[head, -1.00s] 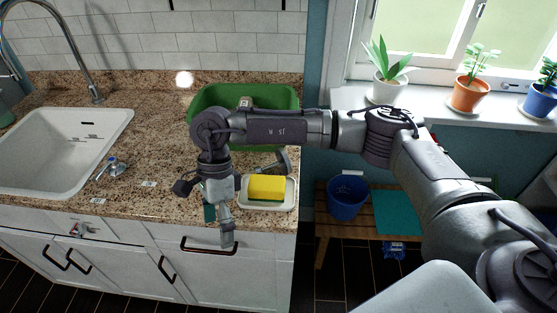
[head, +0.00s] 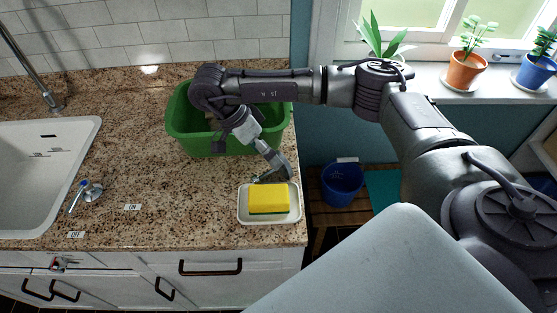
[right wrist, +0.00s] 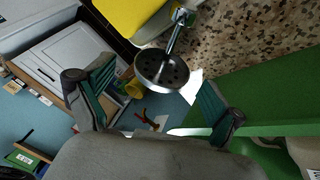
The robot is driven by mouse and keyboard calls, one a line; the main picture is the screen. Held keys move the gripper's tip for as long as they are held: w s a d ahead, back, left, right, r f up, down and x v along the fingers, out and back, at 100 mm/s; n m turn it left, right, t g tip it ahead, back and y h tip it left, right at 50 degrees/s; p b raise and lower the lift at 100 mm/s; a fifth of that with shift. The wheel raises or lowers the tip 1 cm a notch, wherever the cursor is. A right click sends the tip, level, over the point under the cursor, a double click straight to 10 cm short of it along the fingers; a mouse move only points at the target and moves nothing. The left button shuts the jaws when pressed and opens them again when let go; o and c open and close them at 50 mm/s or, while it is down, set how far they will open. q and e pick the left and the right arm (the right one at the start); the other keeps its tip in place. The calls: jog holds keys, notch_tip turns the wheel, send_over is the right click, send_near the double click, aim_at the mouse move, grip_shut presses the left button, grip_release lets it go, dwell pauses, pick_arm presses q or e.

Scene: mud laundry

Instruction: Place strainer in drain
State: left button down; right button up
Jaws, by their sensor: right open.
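The strainer (right wrist: 160,72) is a dark metal disc with holes and a thin shiny stem, seen in the right wrist view. It lies ahead of my right gripper (right wrist: 155,98), between the lines of its two fingers. The fingers are wide apart, with no contact visible. In the head view my right gripper (head: 274,172) is just behind the sponge dish, angled down to the right; I cannot clearly separate the strainer from it there. The white sink (head: 40,165) is at the left, partly cut off; its drain is not visible. My left gripper is not in view.
A yellow sponge (head: 268,199) sits in a white dish (head: 244,214) at the counter's right front corner. A green tub (head: 180,135) stands behind. A faucet lever (head: 84,192) is beside the sink. The granite counter (head: 165,195) between is clear.

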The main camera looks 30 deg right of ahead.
aim_at(269, 173)
jog(key=x, duration=0.2)
jog(key=shift+w+d+f, duration=0.15)
jog(key=shift+f, duration=0.25)
jog(key=x, duration=0.3)
jog(key=shift+d+f+p, duration=0.15)
jog(key=shift+f+p, duration=0.2)
jog(key=shift+p, duration=0.05)
jog(key=c, duration=0.9)
jog(key=shift+c, duration=0.7)
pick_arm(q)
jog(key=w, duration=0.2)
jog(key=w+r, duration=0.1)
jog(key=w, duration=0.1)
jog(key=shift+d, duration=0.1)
pick_arm(e)
jog(key=shift+r, duration=0.15)
